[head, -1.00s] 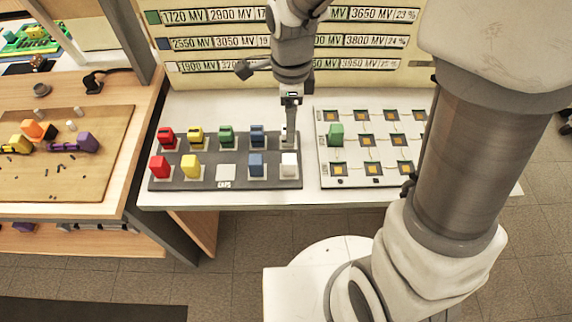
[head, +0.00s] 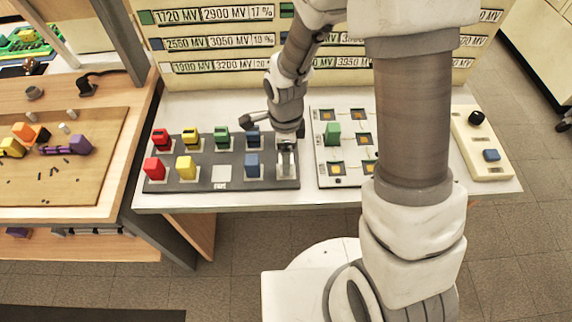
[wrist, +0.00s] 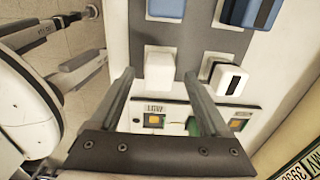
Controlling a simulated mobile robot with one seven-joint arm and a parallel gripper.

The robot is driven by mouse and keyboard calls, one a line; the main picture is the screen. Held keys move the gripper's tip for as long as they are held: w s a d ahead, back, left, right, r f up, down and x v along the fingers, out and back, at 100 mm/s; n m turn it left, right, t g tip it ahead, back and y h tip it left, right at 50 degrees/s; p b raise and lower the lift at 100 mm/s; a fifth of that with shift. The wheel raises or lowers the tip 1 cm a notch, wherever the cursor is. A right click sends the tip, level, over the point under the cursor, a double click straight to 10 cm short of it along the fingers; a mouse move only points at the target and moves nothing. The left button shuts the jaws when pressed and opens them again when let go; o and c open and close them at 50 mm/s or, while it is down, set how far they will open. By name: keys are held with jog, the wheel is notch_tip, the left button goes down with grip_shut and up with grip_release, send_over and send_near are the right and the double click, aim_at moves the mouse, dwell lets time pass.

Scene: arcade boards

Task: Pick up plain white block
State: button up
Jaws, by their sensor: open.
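The plain white block (wrist: 159,70) stands in the wrist view on a pale pad of the dark grey board (head: 200,183). My gripper (wrist: 160,76) is open, its two fingers on either side of the block's line of view. I cannot tell whether the fingertips are above it or around it. In the head view my gripper (head: 286,165) hangs over the board's front right corner and mostly hides this block. A second white block with a black stripe (wrist: 228,79) stands to the right of the plain one in the wrist view.
Red, yellow, green and blue blocks stand on the same board; a plain blue block (head: 252,165) is the plain white one's close neighbour. A white circuit board (head: 328,178) with a green block (head: 332,132) lies to the right. A cream box with buttons (head: 482,140) stands farther right.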

jog(key=shift+f, duration=2)
jog(key=shift+c, duration=0.2)
grip_shut()
